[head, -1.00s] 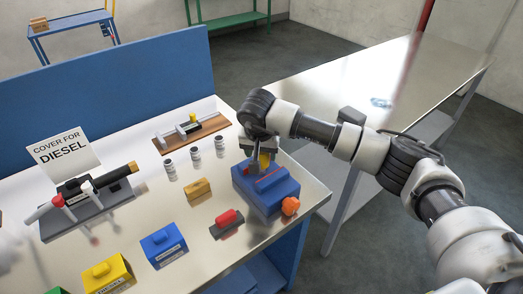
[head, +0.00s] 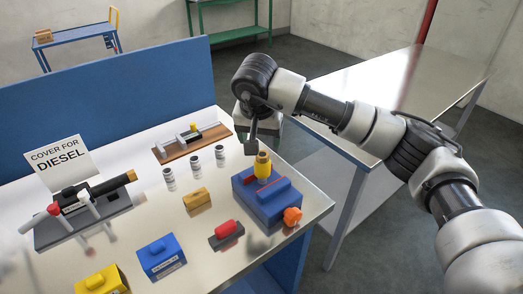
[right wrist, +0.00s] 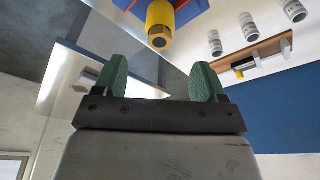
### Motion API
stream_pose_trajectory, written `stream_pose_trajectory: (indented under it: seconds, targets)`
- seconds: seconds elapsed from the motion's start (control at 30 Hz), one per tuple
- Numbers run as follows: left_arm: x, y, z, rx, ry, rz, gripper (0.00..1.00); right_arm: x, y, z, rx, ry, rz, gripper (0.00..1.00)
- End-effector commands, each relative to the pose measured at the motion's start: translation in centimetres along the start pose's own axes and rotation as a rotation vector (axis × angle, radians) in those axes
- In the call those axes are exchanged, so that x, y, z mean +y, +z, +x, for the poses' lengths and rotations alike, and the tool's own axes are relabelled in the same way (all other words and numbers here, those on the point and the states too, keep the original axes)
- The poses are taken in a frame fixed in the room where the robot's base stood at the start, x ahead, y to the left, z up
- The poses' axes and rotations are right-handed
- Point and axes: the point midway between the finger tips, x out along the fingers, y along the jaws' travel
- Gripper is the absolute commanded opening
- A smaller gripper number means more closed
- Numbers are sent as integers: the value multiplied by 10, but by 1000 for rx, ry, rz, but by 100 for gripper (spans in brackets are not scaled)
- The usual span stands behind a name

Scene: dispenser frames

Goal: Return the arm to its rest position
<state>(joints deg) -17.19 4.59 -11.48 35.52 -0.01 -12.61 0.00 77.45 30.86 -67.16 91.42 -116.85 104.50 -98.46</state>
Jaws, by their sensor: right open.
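My right gripper (head: 252,135) hangs above the back of the workbench, pointing down. In the right wrist view its two green-padded fingers (right wrist: 160,80) are apart with nothing between them. A yellow fitting with a brass hex end (head: 263,165) stands upright on the blue block (head: 267,200) just below the gripper. The fitting also shows in the right wrist view (right wrist: 160,25), beyond the fingertips and apart from them. My left gripper is not in view.
An orange knob (head: 292,216) sits at the blue block's side. Several small white bottles (head: 195,168), a red-topped piece (head: 228,233) and a "Cover for Diesel" sign (head: 60,153) are on the bench. A steel table (head: 390,85) stands right, beyond a floor gap.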

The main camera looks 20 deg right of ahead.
Motion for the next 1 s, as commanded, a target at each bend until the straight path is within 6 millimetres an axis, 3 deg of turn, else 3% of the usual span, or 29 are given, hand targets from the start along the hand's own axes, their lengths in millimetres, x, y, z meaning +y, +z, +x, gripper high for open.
stream_pose_trajectory:
  seconds: [0.17,0.47,0.57,0.67,0.77,0.9,1.0]
  targets:
    - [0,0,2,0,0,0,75,0,0,-10,-1,0,-1,71]
    - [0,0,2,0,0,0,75,-1,1,-9,-4,-3,-1,71]
    - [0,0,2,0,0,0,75,-11,14,-3,-43,-54,1,71]
    - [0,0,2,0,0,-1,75,-37,49,8,-165,-199,20,71]
    - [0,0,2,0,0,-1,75,-73,104,11,-391,-420,94,71]
    - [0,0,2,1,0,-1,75,-112,172,-18,-806,-712,300,71]
    - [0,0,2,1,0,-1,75,-125,199,-52,-1130,-868,500,71]
